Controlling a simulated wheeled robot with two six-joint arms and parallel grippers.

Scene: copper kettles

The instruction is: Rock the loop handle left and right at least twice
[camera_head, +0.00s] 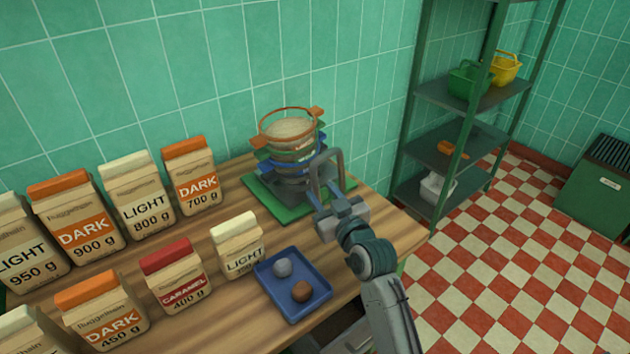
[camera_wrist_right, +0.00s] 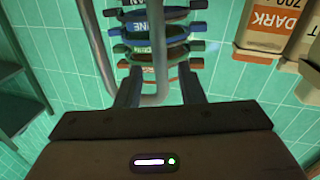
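The grey loop handle (camera_head: 326,160) stands upright at the front right of a stack of sieves on the table. In the right wrist view the loop handle (camera_wrist_right: 160,45) shows as a U-shaped bar, its bend towards my gripper. My right gripper (camera_head: 336,200) is at the loop. In the wrist view its two fingers (camera_wrist_right: 160,85) are apart, with one leg of the loop between them and gaps at the sides. The sieve stack (camera_head: 290,150) has orange, green and blue rings and sits on a green board (camera_head: 285,210). My left gripper is not in view.
Several paper bags, such as a DARK bag (camera_head: 192,180) and a LIGHT bag (camera_head: 238,248), stand left of the stack. A blue tray (camera_head: 265,282) with two lumps lies in front. A green shelf rack (camera_head: 470,98) stands right, beyond the table edge.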

